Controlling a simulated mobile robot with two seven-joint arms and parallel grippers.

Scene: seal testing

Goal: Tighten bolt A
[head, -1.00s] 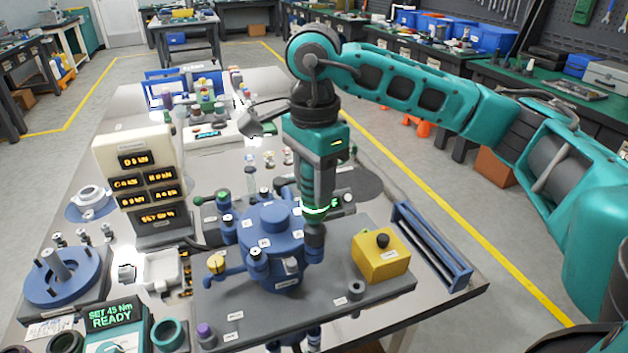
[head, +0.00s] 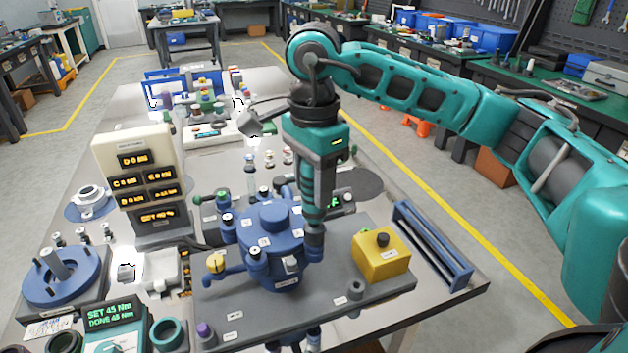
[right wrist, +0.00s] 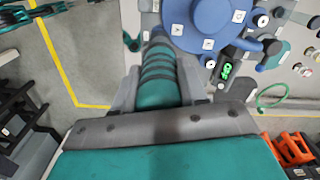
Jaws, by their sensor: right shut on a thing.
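My right gripper (head: 315,180) is shut on a teal, dark-ribbed power driver (head: 312,205), held upright. The driver also shows between the fingers in the right wrist view (right wrist: 158,75). Its grey nose (head: 315,243) reaches down to the right rim of the blue round vessel (head: 272,225) and hides the bolt under it. Other bolts (head: 255,252) with dark heads stand around the rim, with small white tags too small to read. The controller display (head: 112,312) reads "SET 45 Nm, DONE 45 Nm". My left gripper is not in view.
The vessel stands on a grey plate (head: 330,300) with a yellow box with a black knob (head: 380,256) at its right. A cream readout panel (head: 132,165) stands to the left. A blue rack (head: 432,245) lies at the table's right edge.

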